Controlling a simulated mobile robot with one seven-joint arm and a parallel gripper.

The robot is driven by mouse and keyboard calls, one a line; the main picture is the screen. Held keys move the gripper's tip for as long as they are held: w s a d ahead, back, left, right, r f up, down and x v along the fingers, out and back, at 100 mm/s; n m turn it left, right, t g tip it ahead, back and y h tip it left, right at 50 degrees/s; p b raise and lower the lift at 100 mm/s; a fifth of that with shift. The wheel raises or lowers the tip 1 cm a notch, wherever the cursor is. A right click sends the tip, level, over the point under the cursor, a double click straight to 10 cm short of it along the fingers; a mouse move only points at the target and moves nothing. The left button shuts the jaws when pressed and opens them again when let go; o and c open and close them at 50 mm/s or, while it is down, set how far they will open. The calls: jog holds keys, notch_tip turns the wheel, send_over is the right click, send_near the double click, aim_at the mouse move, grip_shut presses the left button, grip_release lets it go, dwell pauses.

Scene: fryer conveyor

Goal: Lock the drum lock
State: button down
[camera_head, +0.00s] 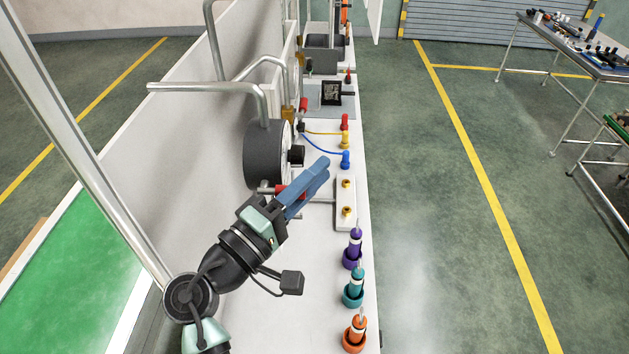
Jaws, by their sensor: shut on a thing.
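A dark grey round drum (265,153) stands on the white bench, with a pale face and a black knob (297,155) on its right side. A red handle (283,190) sticks out at the drum's lower right, on a metal stub. My gripper (322,167) has blue fingers that reach up and right across this handle. They are shut, seemingly on the red handle, whose middle they hide. I cannot tell from this view whether the drum is locked.
A white block with brass fittings (345,213) is right of my gripper. Purple (354,248), teal (354,288) and orange (355,331) tools stand along the bench's right edge. Blue and yellow cables lie behind. A bent metal pipe (205,87) rises above the drum.

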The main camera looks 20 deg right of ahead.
jog(key=c, duration=0.7)
grip_release()
jog(key=shift+c, duration=0.2)
jog(key=b+v, duration=0.6)
jog(key=v, duration=0.7)
